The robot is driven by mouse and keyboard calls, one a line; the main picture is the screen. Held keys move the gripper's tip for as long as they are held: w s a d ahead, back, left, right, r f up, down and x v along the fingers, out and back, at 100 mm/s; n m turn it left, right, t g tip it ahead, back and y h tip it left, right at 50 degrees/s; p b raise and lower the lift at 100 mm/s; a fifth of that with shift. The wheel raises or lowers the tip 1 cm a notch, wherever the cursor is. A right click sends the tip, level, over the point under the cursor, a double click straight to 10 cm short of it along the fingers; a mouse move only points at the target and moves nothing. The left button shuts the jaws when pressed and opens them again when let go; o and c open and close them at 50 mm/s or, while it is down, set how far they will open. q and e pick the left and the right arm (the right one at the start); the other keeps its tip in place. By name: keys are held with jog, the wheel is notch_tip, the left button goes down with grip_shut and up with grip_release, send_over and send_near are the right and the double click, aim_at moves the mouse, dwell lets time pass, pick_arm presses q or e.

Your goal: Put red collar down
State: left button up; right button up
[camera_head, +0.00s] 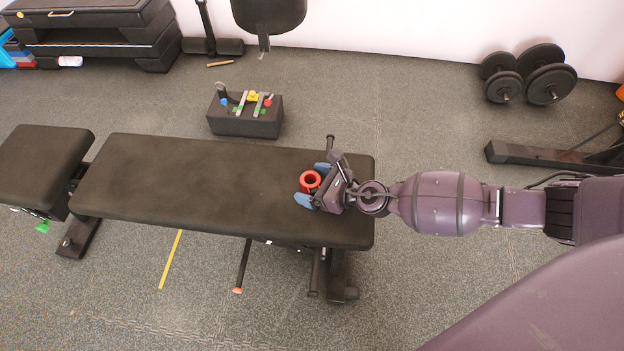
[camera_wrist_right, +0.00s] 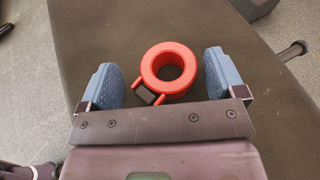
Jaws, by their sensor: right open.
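The red collar (camera_head: 310,181) is a thick red ring at the right end of the black bench pad (camera_head: 200,190). In the right wrist view the red collar (camera_wrist_right: 168,69) lies on the dark pad between the two blue fingers, with a gap on each side. My right gripper (camera_head: 312,184) is open around it, coming in from the right; it also shows in the right wrist view (camera_wrist_right: 160,80). A small dark part of the collar shows at its lower left, beside two short red prongs. My left gripper is not in view.
A black box (camera_head: 245,128) with small coloured items stands on the floor behind the bench. Dumbbells (camera_head: 540,75) stand at the back right. A bench seat (camera_head: 42,160) adjoins at the left. The rest of the pad is clear.

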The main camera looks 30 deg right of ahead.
jog(key=v, duration=1)
jog(key=shift+s+d+r, duration=0.15)
jog(key=shift+d+r, duration=0.05)
jog(key=shift+r, duration=0.1)
jog(key=shift+s+d+r, duration=0.25)
jog(key=shift+s+r, duration=0.05)
jog(key=shift+s, duration=0.1)
